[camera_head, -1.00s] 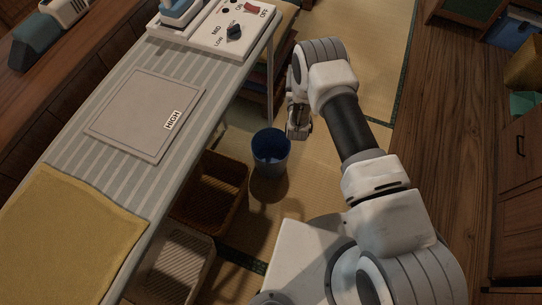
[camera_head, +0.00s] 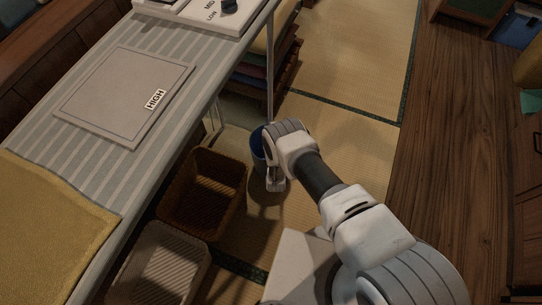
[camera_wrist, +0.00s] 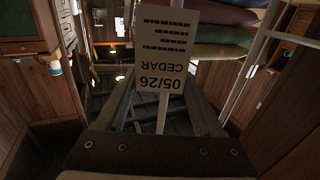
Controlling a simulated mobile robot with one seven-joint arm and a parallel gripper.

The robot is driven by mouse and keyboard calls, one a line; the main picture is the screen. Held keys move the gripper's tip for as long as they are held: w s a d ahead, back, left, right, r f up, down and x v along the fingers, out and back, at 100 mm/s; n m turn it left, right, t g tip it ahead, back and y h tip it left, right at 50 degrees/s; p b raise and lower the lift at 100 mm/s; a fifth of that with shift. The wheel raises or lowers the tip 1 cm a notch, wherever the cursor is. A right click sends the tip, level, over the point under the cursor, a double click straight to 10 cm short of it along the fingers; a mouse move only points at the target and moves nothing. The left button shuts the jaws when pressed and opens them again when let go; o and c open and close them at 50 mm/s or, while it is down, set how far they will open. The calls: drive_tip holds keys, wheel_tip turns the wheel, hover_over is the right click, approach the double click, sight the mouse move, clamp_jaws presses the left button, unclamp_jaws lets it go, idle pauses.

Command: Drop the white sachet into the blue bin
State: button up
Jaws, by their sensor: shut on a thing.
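The white sachet (camera_wrist: 163,50) shows in the wrist view as a flat white panel with upside-down print reading "CEDAR" and "05/26". A narrow white strip runs from it down between the fingers. My gripper (camera_head: 275,184) is shut on it; I cannot make the sachet out in the head view. The blue bin (camera_head: 256,150) stands on the tatami beside the table. My wrist and gripper cover its right part. In the head view my gripper appears at the bin's near right side; I cannot tell its height against the rim.
A brown wicker basket (camera_head: 203,195) and a paler basket (camera_head: 160,268) stand left of the bin, next to the striped table (camera_head: 145,165). A thin table leg (camera_head: 270,75) rises behind the bin. Open tatami (camera_head: 355,60) lies behind and to the right.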

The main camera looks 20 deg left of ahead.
wheel_tip(320, 180, down, 4)
drive_tip(key=shift+r+b, duration=0.25)
drive_tip(key=shift+b, duration=0.8)
drive_tip(key=o, duration=1.3)
drive_tip(key=shift+o, duration=0.2)
drive_tip(key=shift+s+d, duration=0.1)
drive_tip(key=shift+s, duration=0.1)
